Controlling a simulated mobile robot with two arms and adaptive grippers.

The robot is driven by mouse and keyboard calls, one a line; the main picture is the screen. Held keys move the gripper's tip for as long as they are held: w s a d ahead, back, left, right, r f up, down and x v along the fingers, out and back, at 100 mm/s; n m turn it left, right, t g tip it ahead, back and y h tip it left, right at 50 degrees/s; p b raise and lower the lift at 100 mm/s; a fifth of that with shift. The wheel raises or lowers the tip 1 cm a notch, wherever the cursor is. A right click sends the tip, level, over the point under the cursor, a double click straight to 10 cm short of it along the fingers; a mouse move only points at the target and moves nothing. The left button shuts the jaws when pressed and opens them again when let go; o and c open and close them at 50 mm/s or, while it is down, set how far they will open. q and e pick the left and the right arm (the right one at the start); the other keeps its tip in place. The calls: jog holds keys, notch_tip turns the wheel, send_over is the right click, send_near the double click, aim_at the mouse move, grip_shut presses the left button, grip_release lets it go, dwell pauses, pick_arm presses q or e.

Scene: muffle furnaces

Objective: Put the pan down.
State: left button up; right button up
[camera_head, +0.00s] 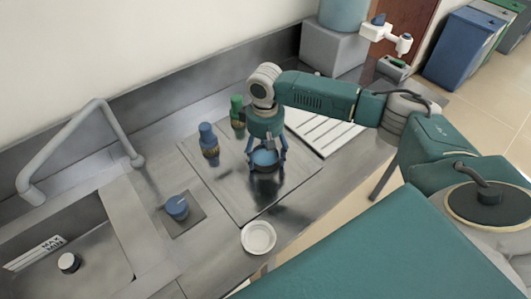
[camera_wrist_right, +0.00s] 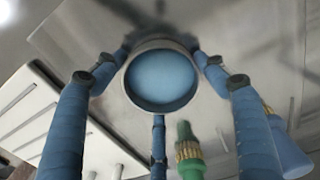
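The pan (camera_head: 265,161) is a small round grey vessel with a blue inside, above or on the dark square plate (camera_head: 225,190) set in the counter. In the right wrist view the pan (camera_wrist_right: 161,78) sits upright between my fingers. My right gripper (camera_head: 266,155) comes down over it from above, with its blue fingers around the pan's wall and closed on it. In the wrist view the gripper (camera_wrist_right: 160,75) has fingertips at the left and right sides and a third finger below. Whether the pan's base touches the plate is hard to tell. My left gripper is out of view.
A blue bottle (camera_head: 208,140) and a green bottle (camera_head: 237,113) stand behind the pan. A white dish (camera_head: 258,237) lies near the front edge. A blue knob (camera_head: 177,207), sink (camera_head: 75,255) and faucet (camera_head: 75,135) are left. A white slatted rack (camera_head: 322,130) is right.

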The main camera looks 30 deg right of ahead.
aim_at(265, 159)
jog(key=o, duration=0.3)
jog(key=shift+o, duration=0.2)
jog(key=shift+r, duration=0.1)
notch_tip(265, 159, up, 12)
jog(key=b, duration=0.2)
jog(key=shift+r, duration=0.1)
dwell(0.3)
